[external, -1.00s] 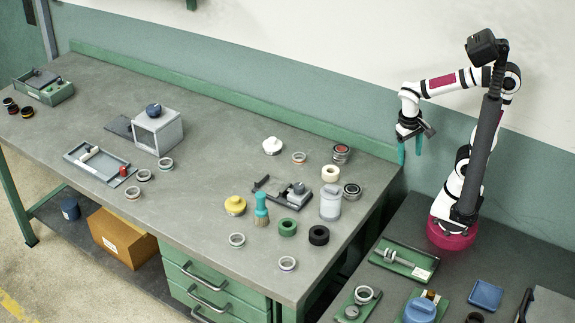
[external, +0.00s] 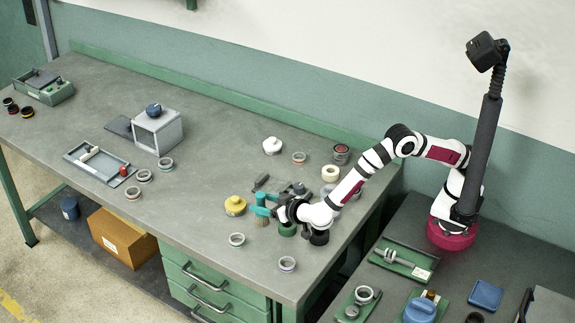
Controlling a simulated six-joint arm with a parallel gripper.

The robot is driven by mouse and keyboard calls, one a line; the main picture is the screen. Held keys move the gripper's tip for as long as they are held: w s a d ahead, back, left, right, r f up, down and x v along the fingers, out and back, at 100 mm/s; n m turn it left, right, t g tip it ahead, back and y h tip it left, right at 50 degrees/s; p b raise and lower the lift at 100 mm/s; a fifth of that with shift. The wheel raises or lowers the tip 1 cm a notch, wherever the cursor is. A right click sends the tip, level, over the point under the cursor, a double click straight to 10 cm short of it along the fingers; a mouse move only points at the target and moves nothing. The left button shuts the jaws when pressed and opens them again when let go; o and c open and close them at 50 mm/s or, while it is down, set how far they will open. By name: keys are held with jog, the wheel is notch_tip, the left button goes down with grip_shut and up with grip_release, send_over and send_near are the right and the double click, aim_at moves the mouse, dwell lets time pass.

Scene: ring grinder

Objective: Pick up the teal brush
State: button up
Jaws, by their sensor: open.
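The teal brush (external: 262,222) stands on the grey workbench in the external view, with its tan bristles down. My gripper (external: 261,204) is at the brush's handle, reaching in from the right with its teal fingers pointing left. The fingers are open, one above the other in the picture. They cover most of the handle, and their colour is close to it, so I cannot tell whether they touch it.
A yellow knobbed piece (external: 235,206) stands just left of the brush. A green ring (external: 287,229) and a black ring (external: 319,237) lie under my wrist. A dark-based fixture (external: 262,183) is behind. Metal rings (external: 237,240) lie in front.

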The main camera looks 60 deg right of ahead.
jog(key=x, duration=0.5)
grip_shut()
